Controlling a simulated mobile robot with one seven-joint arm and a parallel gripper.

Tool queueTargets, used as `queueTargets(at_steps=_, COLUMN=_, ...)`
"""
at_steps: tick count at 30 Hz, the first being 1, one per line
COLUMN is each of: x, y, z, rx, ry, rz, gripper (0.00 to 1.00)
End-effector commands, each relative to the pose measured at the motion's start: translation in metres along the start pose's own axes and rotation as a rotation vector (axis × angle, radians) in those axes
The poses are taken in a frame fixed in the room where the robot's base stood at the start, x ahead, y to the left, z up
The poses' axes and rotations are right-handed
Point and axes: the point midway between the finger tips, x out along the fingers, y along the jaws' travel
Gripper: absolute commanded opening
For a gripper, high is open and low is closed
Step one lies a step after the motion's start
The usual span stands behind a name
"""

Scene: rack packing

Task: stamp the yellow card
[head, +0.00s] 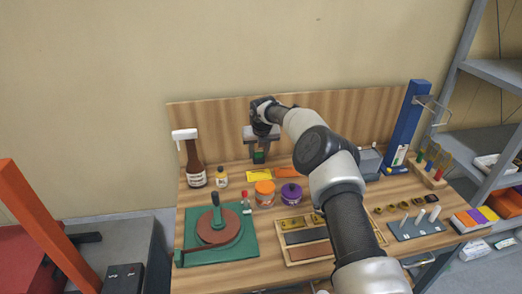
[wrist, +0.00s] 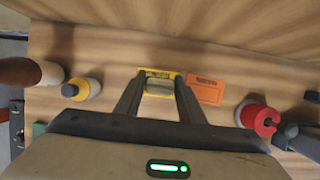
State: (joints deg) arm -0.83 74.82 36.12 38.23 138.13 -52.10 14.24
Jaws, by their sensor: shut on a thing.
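The yellow card (head: 258,176) lies flat on the wooden bench, left of an orange card (head: 284,173). In the wrist view the yellow card (wrist: 160,73) shows just beyond the fingertips, partly hidden by them and by what they hold. My gripper (head: 259,149) points down above the bench, behind the yellow card in the head view. It is shut on a small block, seemingly the stamp (head: 259,157), which looks dark green in the head view. In the wrist view the pale top of the stamp (wrist: 160,88) sits between the fingers. Its underside is hidden.
A brown bottle (head: 194,165) and a small yellow-labelled bottle (head: 221,178) stand at left. An orange-lidded jar (head: 265,195) and a purple jar (head: 290,195) stand in front of the cards. A green base with a turntable (head: 238,246) is at front left. A wooden panel (head: 210,125) closes the back.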

Motion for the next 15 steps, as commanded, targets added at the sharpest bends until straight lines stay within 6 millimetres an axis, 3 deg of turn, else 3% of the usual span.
queueTargets(at_steps=15, x=0.046, y=0.000, z=-0.019, rx=0.000, ry=-0.001, rz=-0.001, gripper=0.21)
